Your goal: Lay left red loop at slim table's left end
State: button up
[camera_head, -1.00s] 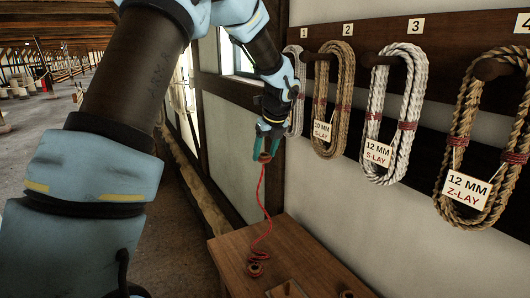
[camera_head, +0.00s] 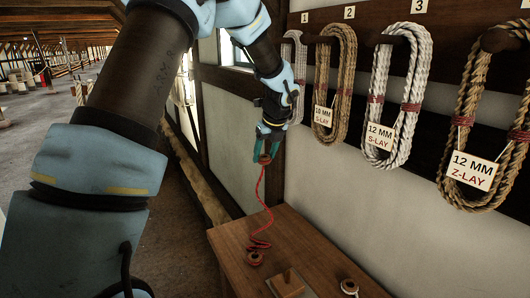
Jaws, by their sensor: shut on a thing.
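My gripper (camera_head: 266,148) is shut on a small reddish-brown end piece (camera_head: 264,160) of a red cord, above the left part of the slim wooden table (camera_head: 228,246). The red cord (camera_head: 259,190) hangs from it and curls down to the tabletop. Its lower part lies in slack bends beside a small brown round piece (camera_head: 254,259) near the table's left end. I cannot tell whether the held end forms a full loop; the jaws partly cover it.
A small wooden block (camera_head: 287,284) and another round piece (camera_head: 349,287) with a red bit stand farther right on the table. Several rope coils, such as the white one (camera_head: 381,100), hang on wall pegs above. The table's back edge is near the wall.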

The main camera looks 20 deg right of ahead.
aim_at(263, 226)
jog(key=shift+f+b, duration=7)
jog(key=shift+f, duration=6.1)
jog(key=o, duration=1.1)
jog(key=shift+c, duration=0.2)
jog(key=a+b+v, duration=0.1)
jog(key=v, duration=0.9)
jog(key=shift+s+d+r, duration=0.2)
jog(key=shift+d+r, duration=0.2)
jog(key=shift+d, duration=0.05)
